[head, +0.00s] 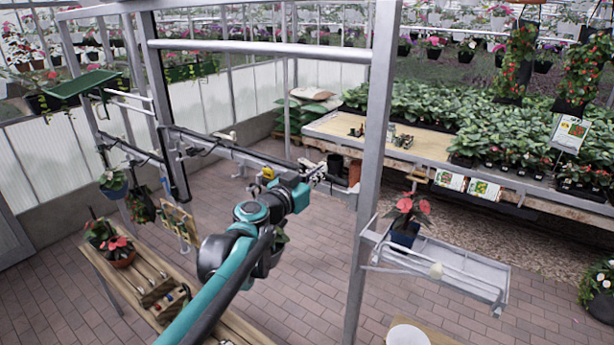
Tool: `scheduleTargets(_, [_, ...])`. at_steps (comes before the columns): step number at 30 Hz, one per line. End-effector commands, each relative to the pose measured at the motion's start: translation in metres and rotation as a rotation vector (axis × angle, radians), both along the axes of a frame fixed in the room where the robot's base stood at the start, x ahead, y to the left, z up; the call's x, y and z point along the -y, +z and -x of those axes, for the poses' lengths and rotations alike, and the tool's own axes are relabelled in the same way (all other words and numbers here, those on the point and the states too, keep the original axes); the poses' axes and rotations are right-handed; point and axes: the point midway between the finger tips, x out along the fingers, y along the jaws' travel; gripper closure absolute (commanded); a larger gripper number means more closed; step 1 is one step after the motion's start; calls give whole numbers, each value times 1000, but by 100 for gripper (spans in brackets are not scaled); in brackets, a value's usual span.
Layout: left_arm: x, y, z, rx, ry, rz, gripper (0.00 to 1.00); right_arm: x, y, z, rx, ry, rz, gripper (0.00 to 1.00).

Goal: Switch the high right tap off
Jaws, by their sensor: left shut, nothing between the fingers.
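My left arm reaches up from the bottom of the head view. Its gripper (316,174) is shut and empty, near the right end of a dark rail (235,152) and just left of the thick grey post. A small yellow part (268,172), possibly a tap, shows on the rail just left of my wrist. A small pale fitting (226,136) sits farther left on the rail. I cannot tell which part is the high right tap or how its handle is turned. My right gripper is not in view.
A grey post (373,150) stands close right of my gripper. A metal shelf (480,278) with a potted red flower (408,216) sticks out at right. A wooden bench (118,288) stands lower left. A long plant table (400,150) is behind. The brick floor between is clear.

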Motion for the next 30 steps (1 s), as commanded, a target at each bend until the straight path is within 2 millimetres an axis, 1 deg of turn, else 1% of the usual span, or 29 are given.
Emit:
scheduleTargets(3, [9, -1, -5, 0, -1, -1, 100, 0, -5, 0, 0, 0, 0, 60])
scheduleTargets(12, [21, -1, -14, 0, 0, -1, 100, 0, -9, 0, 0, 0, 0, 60])
scheduleTargets(30, [24, 0, -17, 0, 1, 0, 100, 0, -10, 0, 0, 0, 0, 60])
